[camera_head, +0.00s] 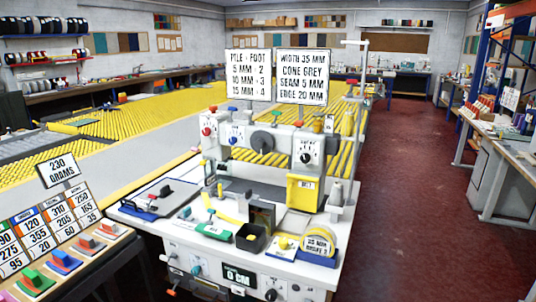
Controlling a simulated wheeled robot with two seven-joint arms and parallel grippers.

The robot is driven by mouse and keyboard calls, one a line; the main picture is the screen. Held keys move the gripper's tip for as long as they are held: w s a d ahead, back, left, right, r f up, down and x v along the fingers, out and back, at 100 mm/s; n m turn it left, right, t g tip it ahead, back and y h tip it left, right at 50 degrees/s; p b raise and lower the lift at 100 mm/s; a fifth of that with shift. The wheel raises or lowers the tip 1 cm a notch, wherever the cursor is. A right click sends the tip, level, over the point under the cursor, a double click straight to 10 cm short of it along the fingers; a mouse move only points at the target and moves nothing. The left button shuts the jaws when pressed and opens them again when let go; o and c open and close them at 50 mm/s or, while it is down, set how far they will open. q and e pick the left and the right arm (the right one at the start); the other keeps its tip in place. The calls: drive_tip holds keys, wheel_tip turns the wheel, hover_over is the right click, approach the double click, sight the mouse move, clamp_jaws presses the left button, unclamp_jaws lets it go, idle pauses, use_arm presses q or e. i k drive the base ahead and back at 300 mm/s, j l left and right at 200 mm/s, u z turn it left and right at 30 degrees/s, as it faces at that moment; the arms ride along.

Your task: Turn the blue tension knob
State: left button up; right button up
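A small blue knob (233,140) sits on a white dial plate on the upper left of the binding machine (270,143). Neither of my grippers is in view.
Signs (302,76) stand above the machine. A side bench with coloured blocks is at lower left. Red floor (400,200) is clear at right.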

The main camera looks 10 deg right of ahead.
sight(232, 140)
drive_tip(key=i+j+z, duration=0.6)
drive_tip(key=i+j, duration=0.15)
drive_tip(key=j, duration=0.15)
drive_tip(key=i+j+z, duration=0.35)
drive_tip(key=j, duration=0.2)
